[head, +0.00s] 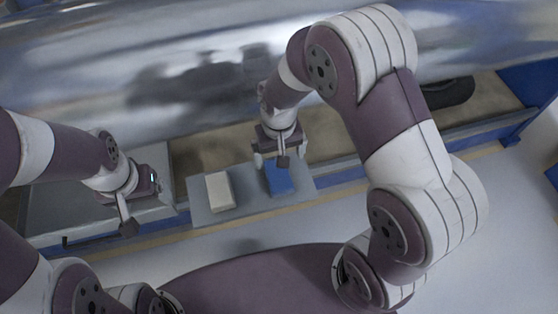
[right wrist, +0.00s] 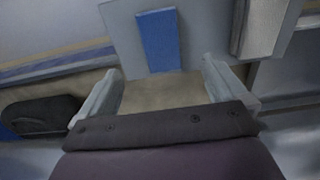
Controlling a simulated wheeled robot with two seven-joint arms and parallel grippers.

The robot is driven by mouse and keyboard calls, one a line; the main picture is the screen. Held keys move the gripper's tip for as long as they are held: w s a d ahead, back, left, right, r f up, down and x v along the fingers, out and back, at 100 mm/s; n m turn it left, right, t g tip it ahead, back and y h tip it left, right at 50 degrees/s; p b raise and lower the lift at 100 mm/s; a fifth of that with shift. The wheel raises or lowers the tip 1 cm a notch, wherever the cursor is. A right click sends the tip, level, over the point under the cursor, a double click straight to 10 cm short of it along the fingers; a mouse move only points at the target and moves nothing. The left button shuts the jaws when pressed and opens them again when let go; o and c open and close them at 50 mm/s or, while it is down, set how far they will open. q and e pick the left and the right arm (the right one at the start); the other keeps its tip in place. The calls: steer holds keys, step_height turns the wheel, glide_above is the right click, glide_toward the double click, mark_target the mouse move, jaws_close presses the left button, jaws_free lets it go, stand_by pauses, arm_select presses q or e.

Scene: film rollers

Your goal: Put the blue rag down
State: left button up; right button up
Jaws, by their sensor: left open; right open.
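The blue rag (head: 279,178) is a flat blue rectangle lying on a small grey plate (head: 250,203). It also shows in the right wrist view (right wrist: 158,42), flat on the plate and beyond my fingertips. My right gripper (head: 279,158) is open and empty, just past the rag's far edge in the head view. Its two fingers show apart in the right wrist view (right wrist: 161,82), with nothing between them. My left gripper (head: 141,186) is open above a grey surface at the left, away from the rag. Its fingertips are partly hidden.
A whitish block (head: 220,191) sits on the same plate, left of the rag; it also shows in the right wrist view (right wrist: 264,25). A large shiny metal roller (head: 170,80) spans the back. A dark object (head: 450,93) lies at the right.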

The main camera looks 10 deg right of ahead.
steer(key=s+d+r+t, duration=0.1)
steer(key=s+d+r, duration=0.6)
steer(key=s+r, duration=0.1)
steer(key=shift+s+d+r, duration=0.2)
steer(key=shift+s+r, duration=0.05)
steer(key=shift+r, duration=0.15)
steer(key=shift+r, duration=0.15)
